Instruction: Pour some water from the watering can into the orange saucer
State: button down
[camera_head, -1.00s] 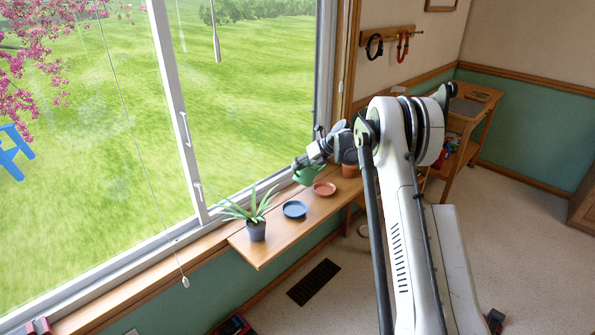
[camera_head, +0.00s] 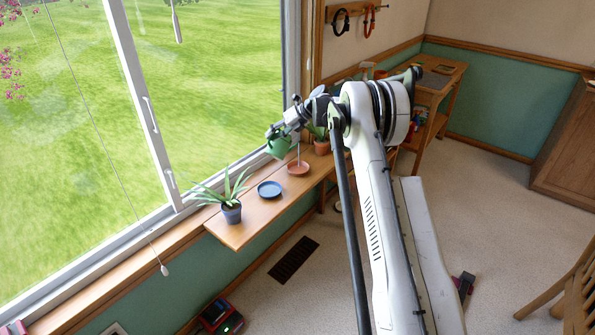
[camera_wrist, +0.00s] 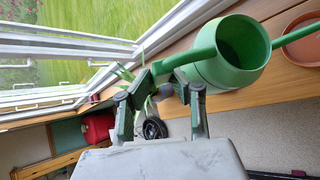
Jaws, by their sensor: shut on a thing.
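The green watering can (camera_head: 279,147) is held above the shelf at the window, just left of the orange saucer. My gripper (camera_head: 291,122) is shut on its handle. In the wrist view the fingers (camera_wrist: 160,81) close on the handle beside the can's open body (camera_wrist: 238,52). The orange saucer (camera_head: 299,169) lies flat on the shelf, and part of it shows at the right edge of the wrist view (camera_wrist: 300,38). A thin bluish vertical streak (camera_head: 298,153), like water, runs down to the saucer. The can's spout tip is not clear.
A blue saucer (camera_head: 269,188) and a spiky plant in a blue pot (camera_head: 231,214) stand nearer on the wooden shelf (camera_head: 238,236). A potted plant (camera_head: 322,146) stands behind the orange saucer. The window frame (camera_head: 150,120) runs close along the left.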

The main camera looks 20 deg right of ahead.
jog(key=shift+d+r, duration=0.1)
jog(key=shift+w+d+r+y, duration=0.3)
jog(key=shift+d+r, duration=0.1)
jog(key=shift+r, duration=0.15)
jog(key=shift+s, duration=0.1)
dwell(1.2)
jog(key=s+a+f+n+t+h+b, duration=0.1)
jog(key=a+f+n+h+b, duration=0.1)
jog(key=f+b, duration=0.4)
jog(key=s+a+f+n+t+h+b, duration=0.1)
jog(key=f+h+b, duration=0.4)
jog(key=f, duration=0.8)
jog(key=shift+s+a+f+n+t+h+b, duration=0.15)
jog(key=shift+a+n+t+h+b, duration=0.2)
jog(key=shift+a+t+b, duration=0.6)
jog(key=shift+d, duration=0.25)
jog(key=s+a+r+p, duration=0.1)
jog(key=s+a+r, duration=0.1)
jog(key=a+r, duration=0.2)
jog(key=shift+s+a+r, duration=0.2)
jog(key=shift+r, duration=0.3)
